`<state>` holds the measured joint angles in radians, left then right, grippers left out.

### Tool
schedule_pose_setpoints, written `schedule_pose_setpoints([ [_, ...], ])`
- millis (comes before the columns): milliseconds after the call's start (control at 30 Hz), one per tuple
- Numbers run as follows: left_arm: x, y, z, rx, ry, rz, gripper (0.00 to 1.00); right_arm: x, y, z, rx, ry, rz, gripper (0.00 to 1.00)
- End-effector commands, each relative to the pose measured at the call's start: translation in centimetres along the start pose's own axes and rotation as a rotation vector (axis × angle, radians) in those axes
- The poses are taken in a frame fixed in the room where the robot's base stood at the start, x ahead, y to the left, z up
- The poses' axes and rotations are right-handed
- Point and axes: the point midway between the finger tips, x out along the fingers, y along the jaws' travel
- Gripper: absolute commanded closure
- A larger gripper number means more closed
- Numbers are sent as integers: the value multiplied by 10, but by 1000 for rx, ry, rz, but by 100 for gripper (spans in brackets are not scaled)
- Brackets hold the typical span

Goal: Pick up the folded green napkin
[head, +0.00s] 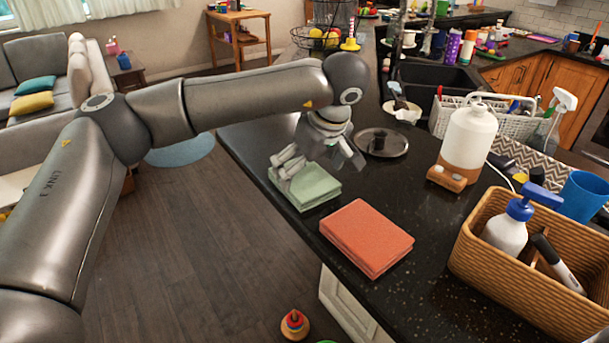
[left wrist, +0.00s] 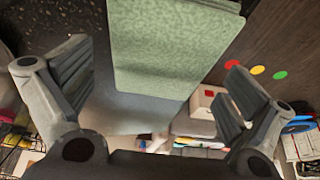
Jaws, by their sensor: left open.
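The folded green napkin (head: 309,188) lies on the dark countertop, close to its left edge, in the head view. My left gripper (head: 318,162) is just above its far side, with the fingers pointing down and spread. In the left wrist view the green napkin (left wrist: 165,55) fills the upper middle, between and beyond the two open fingers of the left gripper (left wrist: 158,88). The fingers hold nothing. I cannot tell whether a finger touches the napkin. My right gripper is not in view.
A folded orange napkin (head: 367,236) lies nearer on the counter (head: 418,262). A round dark lid (head: 381,143) is right of the gripper. A white dispenser (head: 468,138) and a wicker basket (head: 520,290) with a pump bottle (head: 508,225) stand farther right.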

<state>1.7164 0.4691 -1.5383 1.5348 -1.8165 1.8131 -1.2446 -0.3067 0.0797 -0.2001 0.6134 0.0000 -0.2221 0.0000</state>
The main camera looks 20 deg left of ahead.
Motion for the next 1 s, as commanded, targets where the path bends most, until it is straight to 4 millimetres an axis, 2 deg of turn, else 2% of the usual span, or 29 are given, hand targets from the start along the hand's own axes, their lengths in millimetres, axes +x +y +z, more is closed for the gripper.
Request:
schedule_pose_setpoints([
  [33, 5, -2, -2, -1, -1, -3, 0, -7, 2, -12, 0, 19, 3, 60],
  [167, 20, -1, -1, 0, 0, -1, 0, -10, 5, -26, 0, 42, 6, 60],
  [433, 24, -1, 0, 0, 0, 1, 0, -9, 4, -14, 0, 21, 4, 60],
  [700, 24, -1, 0, -1, 0, 1, 34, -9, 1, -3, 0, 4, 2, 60],
  [1000, 23, 0, -1, -1, 1, 1, 35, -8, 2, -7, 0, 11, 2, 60],
])
